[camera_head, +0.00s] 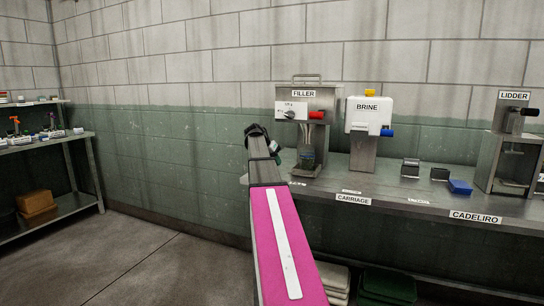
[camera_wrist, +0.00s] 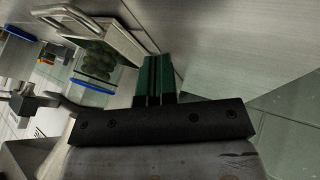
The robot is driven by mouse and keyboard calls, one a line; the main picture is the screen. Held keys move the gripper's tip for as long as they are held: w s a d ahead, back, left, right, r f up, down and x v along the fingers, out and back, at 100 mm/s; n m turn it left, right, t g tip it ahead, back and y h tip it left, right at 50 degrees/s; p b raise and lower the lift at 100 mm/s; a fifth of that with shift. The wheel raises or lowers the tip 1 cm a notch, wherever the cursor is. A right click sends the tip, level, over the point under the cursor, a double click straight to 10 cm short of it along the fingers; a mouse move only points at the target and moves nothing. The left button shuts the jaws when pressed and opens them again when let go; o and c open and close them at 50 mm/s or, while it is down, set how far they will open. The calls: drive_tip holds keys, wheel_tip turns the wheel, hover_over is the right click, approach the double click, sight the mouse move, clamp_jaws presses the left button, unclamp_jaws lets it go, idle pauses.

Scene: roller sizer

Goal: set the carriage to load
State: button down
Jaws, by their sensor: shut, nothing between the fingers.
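The CARRIAGE label (camera_head: 352,198) is on the front edge of the steel bench, below the FILLER and BRINE machines. I cannot clearly make out the carriage itself or read its smaller position labels (camera_head: 418,201). A dark container (camera_head: 308,158) stands under the filler (camera_head: 303,104). In the wrist view a clear container with green contents (camera_wrist: 98,62) and a blue rim is at the upper left. My gripper (camera_head: 262,140) is left of the filler in the head view, above the bench's left end. Its green fingers (camera_wrist: 153,78) are shut and empty.
The brine machine (camera_head: 368,115) stands right of the filler, and the lidder (camera_head: 511,140) stands at the far right. Small dark blocks and a blue one (camera_head: 459,187) lie between them. A shelf (camera_head: 40,146) stands at the left, with open floor before it.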

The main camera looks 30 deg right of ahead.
sight(288, 174)
drive_tip(key=x, duration=0.3)
drive_tip(key=shift+s+d, duration=0.1)
drive_tip(key=shift+s, duration=0.1)
drive_tip(key=shift+s+d+r, duration=0.1)
drive_tip(key=shift+s+d, duration=0.6)
drive_tip(key=shift+s, duration=0.2)
drive_tip(key=shift+s+d, duration=0.4)
drive_tip(key=s+d, duration=1)
drive_tip(key=s, duration=0.2)
drive_tip(key=s+d, duration=1)
drive_tip(key=s, duration=0.1)
drive_tip(key=s+d, duration=1)
drive_tip(key=s, duration=0.2)
drive_tip(key=shift+s+d, duration=0.15)
drive_tip(key=shift+s, duration=0.15)
